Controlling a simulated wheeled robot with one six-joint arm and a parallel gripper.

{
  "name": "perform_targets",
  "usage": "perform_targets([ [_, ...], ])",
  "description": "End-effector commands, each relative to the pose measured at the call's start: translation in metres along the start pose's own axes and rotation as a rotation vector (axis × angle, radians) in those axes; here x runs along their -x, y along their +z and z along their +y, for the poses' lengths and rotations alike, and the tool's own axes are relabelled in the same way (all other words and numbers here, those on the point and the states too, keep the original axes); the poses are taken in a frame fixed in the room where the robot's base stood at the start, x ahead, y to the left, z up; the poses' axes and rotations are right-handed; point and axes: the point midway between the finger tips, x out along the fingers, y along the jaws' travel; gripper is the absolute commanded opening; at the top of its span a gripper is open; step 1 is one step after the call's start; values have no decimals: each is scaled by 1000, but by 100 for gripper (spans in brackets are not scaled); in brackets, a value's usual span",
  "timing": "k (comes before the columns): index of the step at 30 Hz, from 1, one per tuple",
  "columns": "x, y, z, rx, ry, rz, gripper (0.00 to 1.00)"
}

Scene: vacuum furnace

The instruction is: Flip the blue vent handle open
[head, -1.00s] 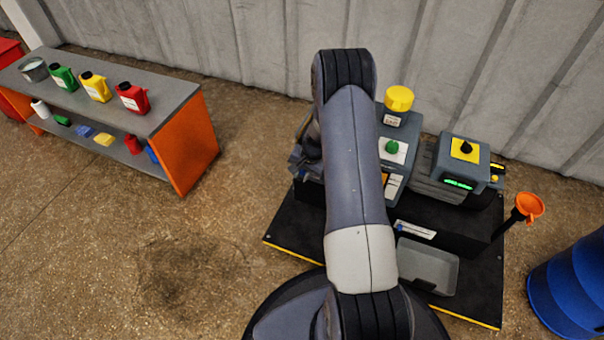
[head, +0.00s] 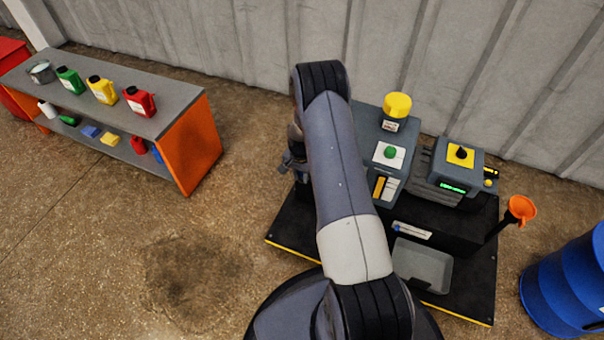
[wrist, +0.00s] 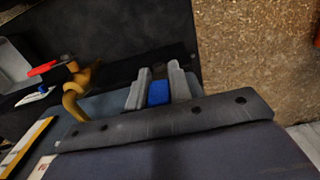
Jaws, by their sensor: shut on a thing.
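The blue vent handle (wrist: 158,92) shows as a short blue block in the wrist view. My gripper (wrist: 157,88) has one grey finger on each side of it and is shut on it. The rest of the handle and its pivot are hidden behind the dark bar of my wrist.
A brass pipe (wrist: 76,92) with a red lever (wrist: 42,69) stands left of my fingers. Open floor (head: 195,265) lies left.

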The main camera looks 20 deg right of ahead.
Motion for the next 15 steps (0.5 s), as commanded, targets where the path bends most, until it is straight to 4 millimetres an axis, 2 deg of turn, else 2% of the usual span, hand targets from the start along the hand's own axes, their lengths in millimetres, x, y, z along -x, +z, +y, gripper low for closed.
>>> perform_targets([
  [10,0,0,0,1,9,1,0],
  [11,0,0,0,1,9,1,22],
  [15,0,0,0,1,8,2,33],
])
